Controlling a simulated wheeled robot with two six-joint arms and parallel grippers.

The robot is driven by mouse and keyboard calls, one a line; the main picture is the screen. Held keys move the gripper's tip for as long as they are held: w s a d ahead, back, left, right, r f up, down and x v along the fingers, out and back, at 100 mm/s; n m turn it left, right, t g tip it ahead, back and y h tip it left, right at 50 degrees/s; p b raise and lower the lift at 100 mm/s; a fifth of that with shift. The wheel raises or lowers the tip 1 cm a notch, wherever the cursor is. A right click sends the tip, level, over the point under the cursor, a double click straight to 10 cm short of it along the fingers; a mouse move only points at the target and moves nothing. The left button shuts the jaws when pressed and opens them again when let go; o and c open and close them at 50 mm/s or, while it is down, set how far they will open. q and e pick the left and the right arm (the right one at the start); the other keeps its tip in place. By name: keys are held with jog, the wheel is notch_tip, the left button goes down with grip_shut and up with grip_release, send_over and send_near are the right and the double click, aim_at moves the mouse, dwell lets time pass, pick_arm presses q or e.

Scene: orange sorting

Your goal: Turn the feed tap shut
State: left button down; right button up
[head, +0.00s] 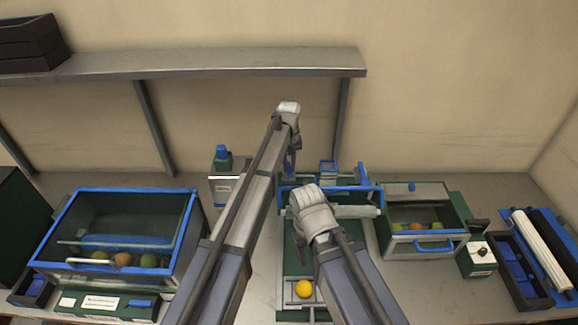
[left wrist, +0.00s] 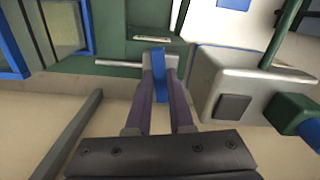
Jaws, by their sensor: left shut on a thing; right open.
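The feed tap's blue lever (left wrist: 159,76) stands between the two fingers of my left gripper (left wrist: 160,88), which is shut on it. The lever is beside a pale horizontal rod (left wrist: 118,64) and a green housing. In the head view my left gripper (head: 291,158) points down behind the central green machine (head: 289,262), and my own arm largely hides the tap. My right gripper (head: 303,232) is lower, over the middle of that machine; it is open, with its fingertips mostly hidden by its wrist.
A yellow-orange fruit (head: 303,289) lies at the machine's near end. A large blue-rimmed bin (head: 190,225) with several fruits is at left. A smaller glass-fronted box (head: 443,214) is at right. In the left wrist view a grey box (left wrist: 215,62) is close right of my fingers.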

aim_at(289, 168)
pick_arm(q)
jog(key=shift+m, duration=1.1)
jog(key=c, duration=0.8)
grip_release()
jog(key=shift+r, duration=0.1)
notch_tip(289, 168, up, 8)
jog(key=p, duration=0.8)
jog(key=shift+f, duration=0.2)
